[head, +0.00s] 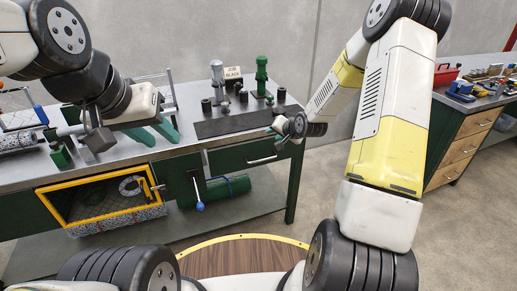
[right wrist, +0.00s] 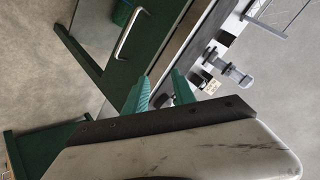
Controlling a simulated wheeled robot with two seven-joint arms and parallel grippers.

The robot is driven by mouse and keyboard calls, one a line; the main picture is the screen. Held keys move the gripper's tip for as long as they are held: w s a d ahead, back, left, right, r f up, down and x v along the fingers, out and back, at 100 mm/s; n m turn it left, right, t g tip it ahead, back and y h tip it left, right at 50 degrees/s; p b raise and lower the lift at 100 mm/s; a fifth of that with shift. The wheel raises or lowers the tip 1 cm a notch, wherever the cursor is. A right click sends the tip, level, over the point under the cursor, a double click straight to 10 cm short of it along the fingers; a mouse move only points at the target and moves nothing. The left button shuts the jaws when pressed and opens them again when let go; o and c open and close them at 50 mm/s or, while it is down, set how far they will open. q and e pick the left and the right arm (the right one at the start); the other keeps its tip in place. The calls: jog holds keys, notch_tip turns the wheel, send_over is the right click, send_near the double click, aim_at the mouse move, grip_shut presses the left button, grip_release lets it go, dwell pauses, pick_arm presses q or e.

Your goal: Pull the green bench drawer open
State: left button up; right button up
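The green bench drawer (head: 228,158) is a dark green front under the right part of the bench top, flush with the bench. Its silver bar handle (head: 262,160) runs across it; the drawer front (right wrist: 122,66) and the handle (right wrist: 132,33) also show in the right wrist view. My right gripper (head: 276,136) is at the bench's front edge, just above and right of the handle. In the right wrist view its green fingers (right wrist: 162,78) are apart and empty, clear of the handle. My left gripper (head: 164,139) is over the bench top, its green fingers spread and empty.
Below are a yellow-framed window (head: 100,197) and a blue-knobbed lever (head: 199,205). Another bench with wooden drawers (head: 462,145) stands at right. Floor is clear between.

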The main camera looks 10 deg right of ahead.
notch_tip(320, 180, down, 17)
jog(key=a+m+t, duration=0.2)
jog(key=m+t, duration=0.3)
jog(key=m, duration=0.4)
jog(key=shift+y, duration=0.3)
jog(key=shift+d+x, duration=0.15)
jog(key=shift+x, duration=1.95)
jog(key=shift+d+x, duration=0.1)
jog(key=shift+x, duration=2.05)
jog(key=shift+f, duration=0.1)
grip_shut()
